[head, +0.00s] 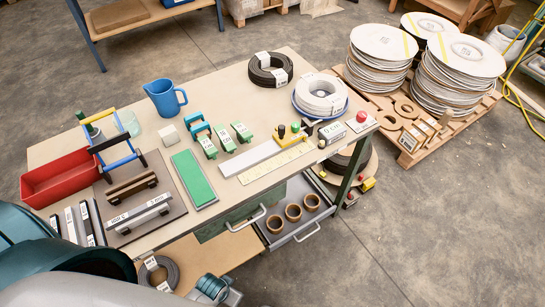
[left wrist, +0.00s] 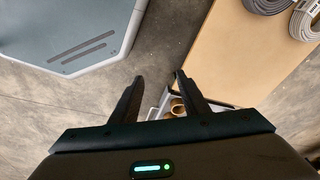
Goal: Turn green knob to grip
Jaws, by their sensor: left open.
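I cannot make out a knob that is clearly green in the head view. My left gripper (left wrist: 157,82) is open and empty in the left wrist view, over the floor near the lower shelf. Its fingers are not visible in the head view. My right gripper is not in view.
The bench (head: 60,147) carries a red bin (head: 60,178), blue jug (head: 165,97), green strip (head: 193,178) and cable coils (head: 270,70). An open drawer (head: 308,231) holds brown cups (head: 293,212). A pallet (head: 408,158) with plate stacks stands right. Floor at lower right is clear.

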